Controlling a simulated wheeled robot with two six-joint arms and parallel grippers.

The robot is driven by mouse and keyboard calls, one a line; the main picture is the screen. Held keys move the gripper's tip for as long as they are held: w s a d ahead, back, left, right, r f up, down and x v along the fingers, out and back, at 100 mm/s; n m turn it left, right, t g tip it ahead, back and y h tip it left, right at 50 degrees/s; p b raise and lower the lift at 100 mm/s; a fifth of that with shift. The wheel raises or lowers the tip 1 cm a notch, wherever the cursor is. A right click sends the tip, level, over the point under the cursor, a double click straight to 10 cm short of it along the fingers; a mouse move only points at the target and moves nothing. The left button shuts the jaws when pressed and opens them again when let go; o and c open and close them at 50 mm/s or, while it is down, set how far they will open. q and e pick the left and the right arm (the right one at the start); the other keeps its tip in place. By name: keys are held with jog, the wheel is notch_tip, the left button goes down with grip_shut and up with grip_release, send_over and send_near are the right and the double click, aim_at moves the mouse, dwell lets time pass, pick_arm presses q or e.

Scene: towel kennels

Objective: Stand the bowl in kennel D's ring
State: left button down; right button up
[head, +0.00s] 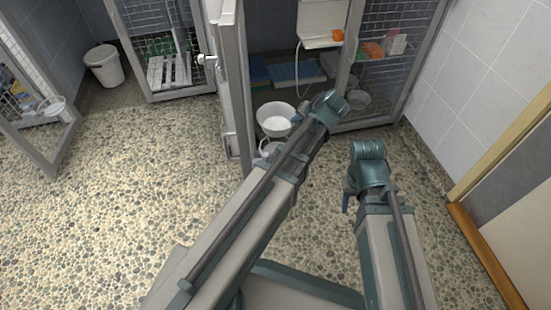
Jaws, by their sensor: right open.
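A white round bowl-like vessel (275,117) is at the front of the open middle kennel, left of my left arm's end. A smaller pale item (270,149) is just below it, partly covered by my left arm. A grey bowl-like vessel (358,98) shows behind the mesh at the right. I cannot tell which is the task's bowl. No kennel letter is readable and I cannot make out a ring. My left gripper (298,119) is beside the white vessel; its jaws are too small to read. My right gripper (347,201) is open over the pebbled floor.
Open kennel doors stand at the middle (234,90) and far left (62,150). A white bucket (104,66) stands at the back left. A shelf (385,50) holds small coloured items. The pebbled floor (120,200) is clear at left. A tiled wall rises at right.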

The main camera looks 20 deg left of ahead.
pick_arm(q)
notch_tip(320, 180, down, 12)
jog(key=s+b, duration=0.1)
jog(key=b, duration=0.9)
jog(key=shift+d+r, duration=0.25)
pick_arm(e)
notch_tip(320, 180, down, 11)
jog(key=shift+f, duration=0.15)
pick_arm(q)
jog(key=shift+f, duration=0.1)
pick_arm(e)
jog(key=shift+f, duration=0.1)
pick_arm(q)
jog(key=c, duration=1)
grip_release()
jog(key=shift+c, duration=0.2)
